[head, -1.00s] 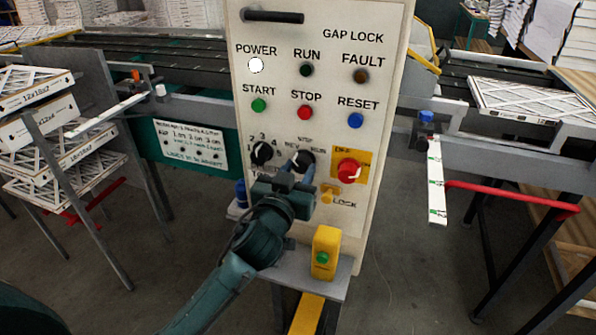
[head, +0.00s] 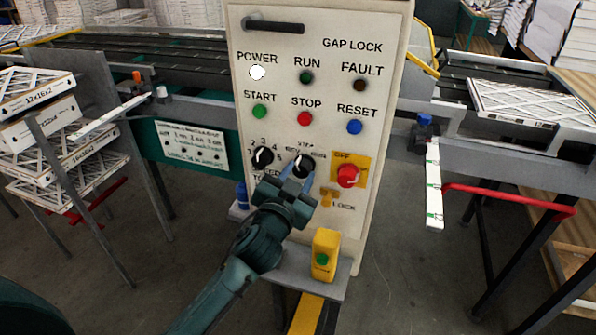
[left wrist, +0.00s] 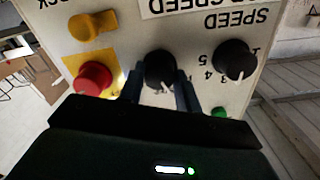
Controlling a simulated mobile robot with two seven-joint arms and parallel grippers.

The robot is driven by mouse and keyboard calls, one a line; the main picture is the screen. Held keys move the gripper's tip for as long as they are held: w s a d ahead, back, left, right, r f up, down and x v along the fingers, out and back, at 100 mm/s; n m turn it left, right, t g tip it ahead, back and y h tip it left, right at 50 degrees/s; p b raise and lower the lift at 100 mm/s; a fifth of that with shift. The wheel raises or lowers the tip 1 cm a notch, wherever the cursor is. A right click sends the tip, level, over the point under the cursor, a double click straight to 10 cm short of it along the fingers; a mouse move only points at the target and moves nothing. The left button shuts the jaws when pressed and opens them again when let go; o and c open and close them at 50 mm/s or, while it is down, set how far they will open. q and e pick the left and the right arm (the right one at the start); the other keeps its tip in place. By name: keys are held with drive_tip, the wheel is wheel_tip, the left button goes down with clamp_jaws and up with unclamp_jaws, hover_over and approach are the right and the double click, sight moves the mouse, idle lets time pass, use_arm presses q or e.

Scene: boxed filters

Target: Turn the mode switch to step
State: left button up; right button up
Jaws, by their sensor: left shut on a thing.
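The mode switch (head: 303,166) is a black knob with a white pointer line, low on the panel, below the word STEP and between REV and RUN. My left gripper (head: 298,176) is at the knob, its arm coming from below left. In the left wrist view, which is upside down, the two dark fingers (left wrist: 160,90) stand on either side of the knob (left wrist: 160,67), shut on it. The pointer there points down, slightly right, so nearly up on the panel. The fingers partly hide the knob's lower side in the head view. My right gripper is not in view.
The speed knob (head: 262,156) is close on the left, and a red knob on a yellow plate (head: 347,177) close on the right. A yellow lock tab (head: 327,198) is below. A yellow box with a green button (head: 325,255) stands on the shelf below.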

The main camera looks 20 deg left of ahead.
use_arm(q)
drive_tip(key=shift+m+p, duration=0.8)
drive_tip(key=shift+m, duration=1.4)
drive_tip(key=o, duration=1)
drive_tip(key=shift+s+a+b, duration=0.15)
drive_tip(key=shift+s+b, duration=0.45)
drive_tip(key=shift+s, duration=2.7)
drive_tip(key=shift+s+a+b, duration=0.15)
drive_tip(key=shift+s+b, duration=0.4)
drive_tip(key=shift+s, duration=2.75)
